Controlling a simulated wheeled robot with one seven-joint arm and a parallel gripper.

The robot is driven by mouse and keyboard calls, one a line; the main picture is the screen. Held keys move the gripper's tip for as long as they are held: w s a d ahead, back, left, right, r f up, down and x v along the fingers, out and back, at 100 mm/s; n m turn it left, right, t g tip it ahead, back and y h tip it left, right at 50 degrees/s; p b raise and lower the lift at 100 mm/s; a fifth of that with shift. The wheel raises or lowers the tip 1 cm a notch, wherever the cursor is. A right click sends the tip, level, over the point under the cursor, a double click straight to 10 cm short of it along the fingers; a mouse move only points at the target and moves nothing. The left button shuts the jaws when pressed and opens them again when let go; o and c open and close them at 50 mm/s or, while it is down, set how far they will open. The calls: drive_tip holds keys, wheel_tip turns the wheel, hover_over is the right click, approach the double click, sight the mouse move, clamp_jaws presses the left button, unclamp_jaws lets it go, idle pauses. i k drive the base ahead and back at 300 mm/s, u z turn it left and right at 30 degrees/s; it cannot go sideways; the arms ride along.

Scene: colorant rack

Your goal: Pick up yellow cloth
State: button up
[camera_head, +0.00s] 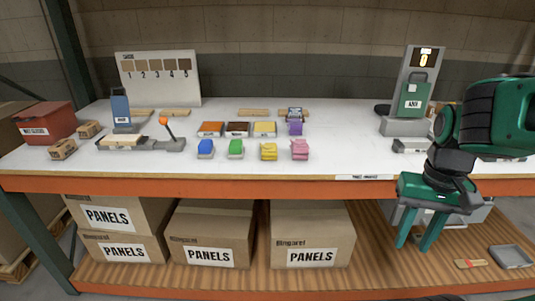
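The yellow cloth (268,152) is a small folded block on the white tabletop, near the front edge. It sits between a green cloth (236,149) on its left and a pink cloth (300,149) on its right. My gripper (419,244) is at the right, in front of the table's orange edge, well apart from the yellow cloth. It points down with its two green fingers spread apart, and nothing shows between them.
A blue cloth (205,149) ends the row at left; trays (265,129) and a purple item (295,129) stand behind. A lever device (150,143) is left, a machine (411,100) right. The tabletop (345,150) right of the pink cloth is clear.

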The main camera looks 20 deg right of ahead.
sight(269, 152)
drive_tip(key=u, duration=2.1)
drive_tip(key=k, duration=1.35)
drive_tip(key=z, duration=1.5)
drive_tip(key=i, duration=1.6)
